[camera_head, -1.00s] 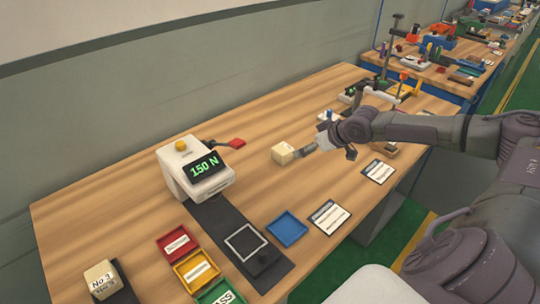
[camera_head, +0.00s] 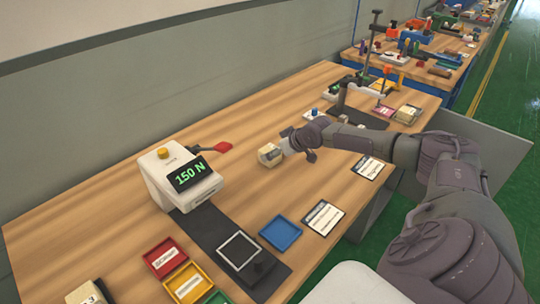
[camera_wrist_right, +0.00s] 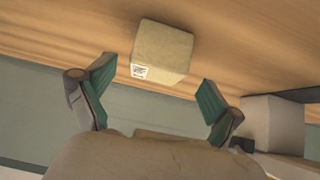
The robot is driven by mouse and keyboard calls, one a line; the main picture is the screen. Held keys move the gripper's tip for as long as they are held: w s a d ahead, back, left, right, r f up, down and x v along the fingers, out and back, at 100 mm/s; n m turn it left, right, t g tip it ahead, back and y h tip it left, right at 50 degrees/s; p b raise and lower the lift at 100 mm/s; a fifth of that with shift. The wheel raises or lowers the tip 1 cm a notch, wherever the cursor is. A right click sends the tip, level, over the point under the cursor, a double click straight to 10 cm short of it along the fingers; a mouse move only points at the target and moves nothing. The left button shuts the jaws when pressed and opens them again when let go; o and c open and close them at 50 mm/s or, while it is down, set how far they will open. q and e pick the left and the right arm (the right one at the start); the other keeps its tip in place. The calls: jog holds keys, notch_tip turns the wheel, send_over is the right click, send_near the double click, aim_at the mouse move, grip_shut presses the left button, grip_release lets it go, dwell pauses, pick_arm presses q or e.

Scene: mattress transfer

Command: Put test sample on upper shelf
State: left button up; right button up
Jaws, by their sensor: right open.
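A beige cube-shaped sample (camera_head: 269,157) sits on the wooden bench, right of the force tester. In the right wrist view the cube (camera_wrist_right: 165,50) carries a small white printed label at its lower left. My right gripper (camera_head: 292,151) comes in from the right and is close to the cube. In the wrist view its green-padded fingers (camera_wrist_right: 157,80) are spread wide, with the cube ahead between them and not gripped. A second beige block (camera_head: 86,293) stands at the bottom left, cut off by the frame. My left gripper is out of view. I cannot make out an upper shelf.
The tester (camera_head: 182,179) reads 150 N and has a dark base strip (camera_head: 213,232). Red (camera_head: 164,258), yellow (camera_head: 187,284) and blue trays (camera_head: 280,232) lie in front. A stand (camera_head: 374,60) and small items occupy the bench's far end. The wood behind the cube is clear.

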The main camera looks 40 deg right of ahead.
aim_at(269, 147)
jog(key=x, duration=0.4)
jog(key=shift+d+f, duration=0.2)
jog(key=shift+f, duration=0.2)
jog(key=shift+r, duration=0.1)
jog(key=shift+c, duration=0.4)
jog(key=c, duration=1)
jog(key=shift+c, duration=0.6)
jog(key=shift+r, duration=0.15)
